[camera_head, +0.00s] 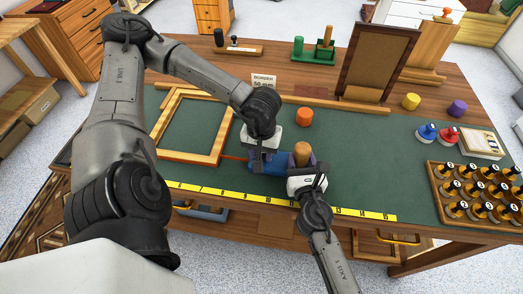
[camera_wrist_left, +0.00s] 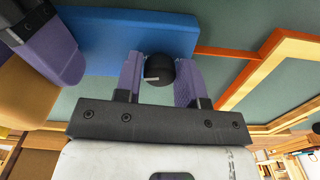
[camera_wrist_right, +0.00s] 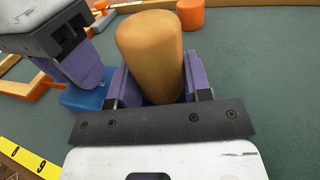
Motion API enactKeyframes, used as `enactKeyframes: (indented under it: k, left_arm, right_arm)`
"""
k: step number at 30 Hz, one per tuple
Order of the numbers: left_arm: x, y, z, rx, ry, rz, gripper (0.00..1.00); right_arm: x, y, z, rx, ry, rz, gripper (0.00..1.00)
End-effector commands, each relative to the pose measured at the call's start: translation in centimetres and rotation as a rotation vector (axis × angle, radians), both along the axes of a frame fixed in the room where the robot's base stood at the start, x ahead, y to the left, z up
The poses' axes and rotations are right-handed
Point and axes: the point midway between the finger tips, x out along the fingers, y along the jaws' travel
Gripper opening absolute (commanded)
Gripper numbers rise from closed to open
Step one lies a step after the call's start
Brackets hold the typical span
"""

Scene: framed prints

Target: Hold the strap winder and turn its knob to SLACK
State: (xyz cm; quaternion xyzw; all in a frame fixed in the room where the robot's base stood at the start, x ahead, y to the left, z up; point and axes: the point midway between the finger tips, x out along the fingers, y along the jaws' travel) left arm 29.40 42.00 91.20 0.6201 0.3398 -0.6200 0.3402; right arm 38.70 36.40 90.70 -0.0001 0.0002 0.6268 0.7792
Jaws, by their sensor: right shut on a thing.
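The strap winder has a blue body (camera_head: 268,167) and an upright wooden handle (camera_head: 302,152), on the green mat. My right gripper (camera_head: 303,172) is shut on the handle; the right wrist view shows the handle (camera_wrist_right: 152,55) between its purple fingers. My left gripper (camera_head: 257,160) is over the winder's left end. In the left wrist view the black round knob (camera_wrist_left: 159,69) with a pale pointer mark lies between the left fingers, which stand apart close on either side. I cannot tell contact, and I see no SLACK lettering.
An orange strap (camera_wrist_left: 225,51) runs from the winder to a wooden frame (camera_head: 222,128). A yellow ruler (camera_head: 235,196) lies along the mat's front. An orange cylinder (camera_head: 304,117) stands behind. A tray of several bottles (camera_head: 436,178) is at right. The mat right of the winder is clear.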

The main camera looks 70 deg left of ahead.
Motion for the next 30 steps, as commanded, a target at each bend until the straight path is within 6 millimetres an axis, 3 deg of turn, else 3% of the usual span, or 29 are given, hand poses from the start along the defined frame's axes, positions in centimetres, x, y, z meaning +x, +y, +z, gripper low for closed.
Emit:
enactKeyframes:
  k: [9,20,30]
  left_arm:
    - [0.00,0.00,0.03,0.000,0.000,0.000,0.07]
    - [0.00,0.01,0.01,0.001,0.001,0.091,0.07]
    - [-0.06,0.02,-0.04,0.001,0.002,0.384,0.07]
  right_arm:
    - [-0.01,0.02,0.13,0.002,0.001,0.000,0.06]
    - [0.01,0.02,0.12,0.002,0.000,0.000,0.06]
    - [0.00,0.02,0.12,0.002,0.000,0.000,0.06]
